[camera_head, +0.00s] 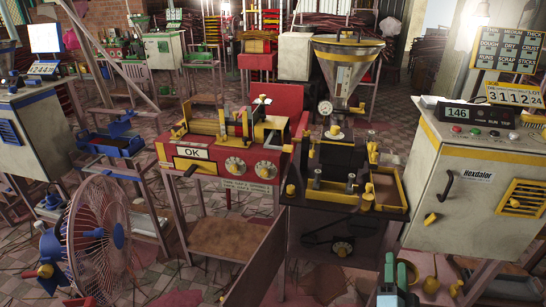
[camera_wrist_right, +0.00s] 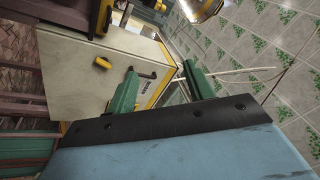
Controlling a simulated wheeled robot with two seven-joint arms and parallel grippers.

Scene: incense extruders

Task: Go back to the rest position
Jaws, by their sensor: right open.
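My right gripper (camera_head: 397,270) shows at the bottom edge of the head view, right of centre, with green fingers. In the right wrist view it (camera_wrist_right: 162,90) is open, its two green fingers apart with nothing between them. It is in front of the black and yellow extruder machine (camera_head: 340,205) and left of the white Hexdalor cabinet (camera_head: 462,185). The cabinet also shows tilted beyond the fingers in the right wrist view (camera_wrist_right: 85,70). My left gripper is not in view.
A red and yellow machine marked OK (camera_head: 193,152) stands at centre. A large fan (camera_head: 98,235) stands at the front left. A metal funnel (camera_head: 346,65) rises above the extruder. Yellow cups (camera_head: 431,285) are near my right gripper. Tiled floor (camera_wrist_right: 285,50) shows in the wrist view.

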